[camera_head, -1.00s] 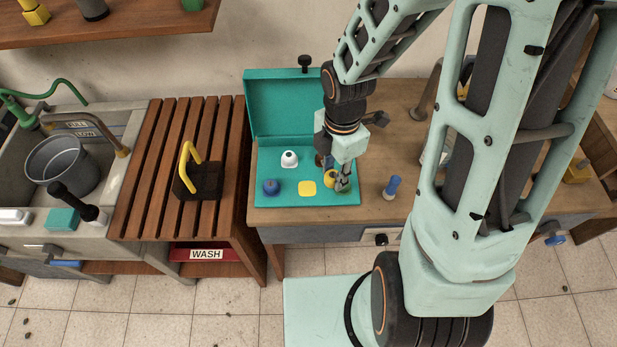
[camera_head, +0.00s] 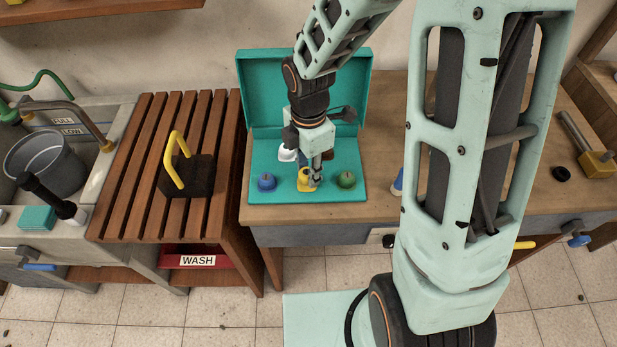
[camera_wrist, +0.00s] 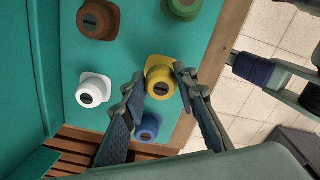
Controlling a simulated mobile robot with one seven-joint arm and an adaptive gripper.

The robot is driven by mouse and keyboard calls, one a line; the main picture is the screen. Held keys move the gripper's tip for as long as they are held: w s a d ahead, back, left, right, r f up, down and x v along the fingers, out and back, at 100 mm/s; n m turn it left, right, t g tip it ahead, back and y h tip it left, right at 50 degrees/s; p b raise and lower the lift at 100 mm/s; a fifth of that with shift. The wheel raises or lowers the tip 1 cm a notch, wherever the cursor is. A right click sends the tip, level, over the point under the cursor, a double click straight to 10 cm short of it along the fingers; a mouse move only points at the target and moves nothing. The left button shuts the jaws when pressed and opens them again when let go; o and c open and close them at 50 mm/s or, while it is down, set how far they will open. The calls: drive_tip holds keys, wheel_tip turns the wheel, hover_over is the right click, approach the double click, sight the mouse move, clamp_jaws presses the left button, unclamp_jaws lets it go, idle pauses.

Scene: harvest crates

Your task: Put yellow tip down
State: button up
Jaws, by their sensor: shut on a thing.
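The yellow tip (camera_head: 304,181) is between the fingers of my gripper (camera_head: 311,181) in the open teal case (camera_head: 258,160). In the wrist view, the fingers of my gripper (camera_wrist: 158,75) are shut on the yellow tip (camera_wrist: 160,86) from both sides. The yellow square (camera_wrist: 154,63) shows around the tip's edge, so the tip is over it. I cannot tell whether the tip touches the square. The tip looks upright.
The case holds a blue tip (camera_head: 267,182), a green tip (camera_head: 347,180), a white tip (camera_wrist: 91,93) and a brown tip (camera_wrist: 96,20), each on its own coloured square. A blue-capped item (camera_head: 397,182) stands on the bench right of the case. A slatted wooden rack (camera_head: 140,150) is at left.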

drive_tip(key=shift+f, duration=0.7)
drive_tip(key=shift+f+b, duration=0.2)
drive_tip(key=shift+b, duration=0.15)
drive_tip(key=o, duration=0.9)
drive_tip(key=shift+c, duration=0.2)
drive_tip(key=shift+r, duration=0.15)
wheel_tip(320, 180, up, 12)
drive_tip(key=p, duration=0.1)
